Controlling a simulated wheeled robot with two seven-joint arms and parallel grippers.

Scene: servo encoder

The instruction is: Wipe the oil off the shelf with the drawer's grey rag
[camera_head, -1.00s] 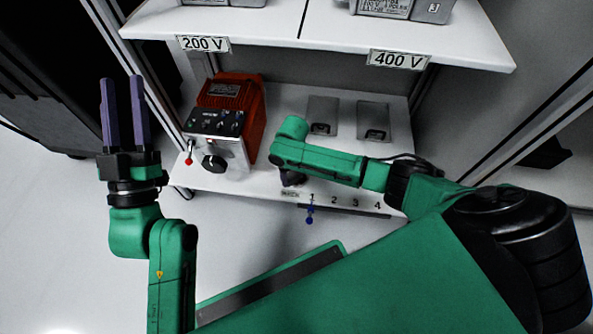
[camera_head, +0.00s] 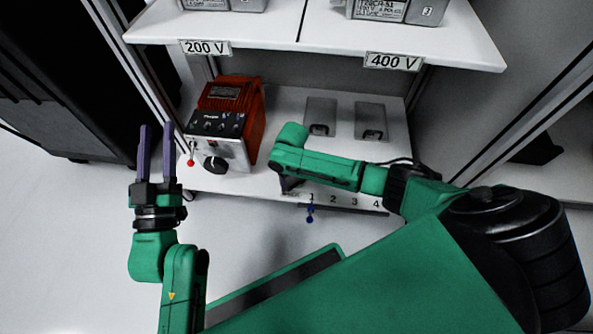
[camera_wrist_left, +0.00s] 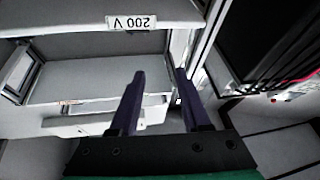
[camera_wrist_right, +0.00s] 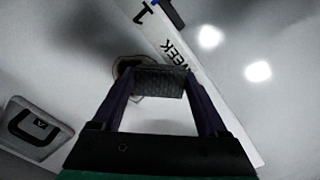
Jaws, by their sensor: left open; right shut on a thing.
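The lower shelf (camera_head: 290,105) is white, with a numbered strip (camera_head: 345,201) along its front edge. My right gripper (camera_wrist_right: 160,72) is shut on a dark grey, textured rag (camera_wrist_right: 160,82), low over the front left of this shelf. In the right wrist view, a dark brown oil stain (camera_wrist_right: 121,66) shows on the shelf just beside the rag, partly hidden by it. I cannot tell whether the rag touches the surface. In the head view the arm hides rag and stain. My left gripper (camera_head: 157,128) is open and empty, left of the shelf.
A red and silver control box (camera_head: 225,120) with a red-tipped lever stands at the shelf's left. Two grey plates (camera_head: 371,121) lie at the back right. A blue peg (camera_head: 310,214) hangs at the front strip. The upper shelf (camera_head: 300,30) overhangs, labelled 200 V and 400 V.

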